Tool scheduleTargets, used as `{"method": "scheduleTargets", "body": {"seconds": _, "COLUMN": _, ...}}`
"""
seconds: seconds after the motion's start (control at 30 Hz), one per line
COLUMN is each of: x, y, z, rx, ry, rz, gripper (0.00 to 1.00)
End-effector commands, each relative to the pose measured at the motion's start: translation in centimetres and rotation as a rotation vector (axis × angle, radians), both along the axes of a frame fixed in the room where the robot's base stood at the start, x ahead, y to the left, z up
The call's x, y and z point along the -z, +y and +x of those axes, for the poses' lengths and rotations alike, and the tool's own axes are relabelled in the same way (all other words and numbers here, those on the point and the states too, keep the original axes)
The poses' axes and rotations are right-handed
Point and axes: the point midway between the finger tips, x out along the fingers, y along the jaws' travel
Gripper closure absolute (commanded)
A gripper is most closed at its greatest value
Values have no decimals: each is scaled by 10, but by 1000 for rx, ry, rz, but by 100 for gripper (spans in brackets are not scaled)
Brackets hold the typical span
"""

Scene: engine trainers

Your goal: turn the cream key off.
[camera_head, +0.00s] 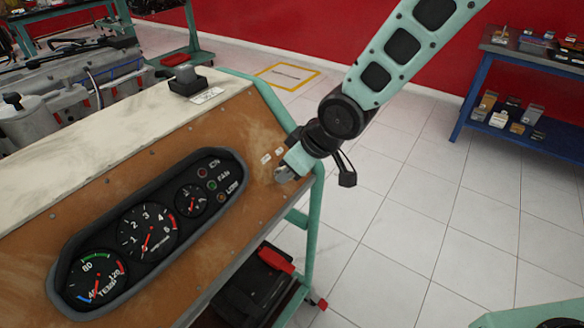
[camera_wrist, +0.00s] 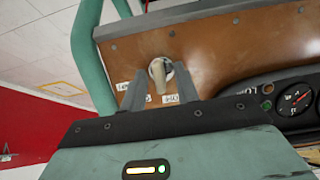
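The cream key (camera_wrist: 159,78) sits in a round switch on the brown panel (camera_wrist: 222,52) of the engine trainer. My gripper (camera_wrist: 161,74) is open, with one finger on each side of the key and a small gap showing on both sides. White labels lie by the switch, one at the left (camera_wrist: 122,86) and one below (camera_wrist: 171,98); their words are hard to read. In the head view my gripper (camera_head: 285,173) is at the panel's right end and hides the key.
A gauge cluster (camera_head: 150,232) is left of my gripper on the panel. A green tube frame (camera_head: 262,88) edges the trainer at the right. A black box with a red part (camera_head: 262,283) is below. A blue shelf (camera_head: 520,90) stands far right; open tiled floor lies between.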

Motion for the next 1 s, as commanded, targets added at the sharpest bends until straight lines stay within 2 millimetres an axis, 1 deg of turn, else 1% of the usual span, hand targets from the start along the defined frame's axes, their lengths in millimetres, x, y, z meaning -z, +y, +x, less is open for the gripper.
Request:
{"method": "scheduleTargets", "body": {"seconds": 0.17, "x": -1, "y": -1, "z": -1, "rx": 1, "ry": 1, "rz": 0, "gripper": 69}}
{"method": "scheduleTargets", "body": {"seconds": 0.27, "x": -8, "y": -3, "z": -2, "rx": 3, "ry": 1, "rz": 2, "gripper": 69}}
{"method": "scheduleTargets", "body": {"seconds": 0.37, "x": -21, "y": -10, "z": -6, "rx": 4, "ry": 0, "rz": 2, "gripper": 69}}
{"method": "scheduleTargets", "body": {"seconds": 0.6, "x": -65, "y": -30, "z": -21, "rx": 5, "ry": 1, "rz": 1, "gripper": 69}}
{"method": "scheduleTargets", "body": {"seconds": 0.8, "x": -98, "y": -44, "z": -33, "rx": 4, "ry": 0, "rz": 0, "gripper": 69}}
{"method": "scheduleTargets", "body": {"seconds": 1.0, "x": -127, "y": -57, "z": -43, "rx": 4, "ry": 0, "rz": -1, "gripper": 69}}
